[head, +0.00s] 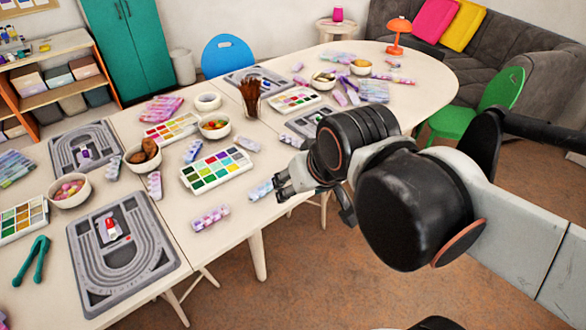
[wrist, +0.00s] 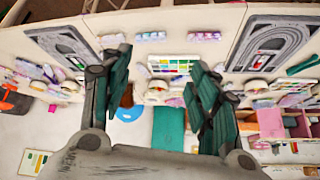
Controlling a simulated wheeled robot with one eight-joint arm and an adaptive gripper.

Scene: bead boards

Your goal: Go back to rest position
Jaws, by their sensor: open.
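My gripper (head: 312,192) hangs at the table's front edge in the head view, partly behind my own arm links. In the wrist view its two fingers (wrist: 160,85) stand wide apart with nothing between them. The near bead board (head: 125,245) lies at the lower left with a small red-and-white item (head: 110,230) on it. Another grey bead board (head: 88,150) lies behind it with a small purple item on it. A paint-style tray of coloured squares (head: 216,170) lies left of my gripper, apart from it.
The white table (head: 235,235) holds bowls, several bead packs and a cup of brushes (head: 250,98). Green pliers (head: 31,262) lie at the left. A blue chair (head: 228,55) stands behind, a green chair (head: 480,105) at right. Open floor (head: 300,275) lies in front of the table.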

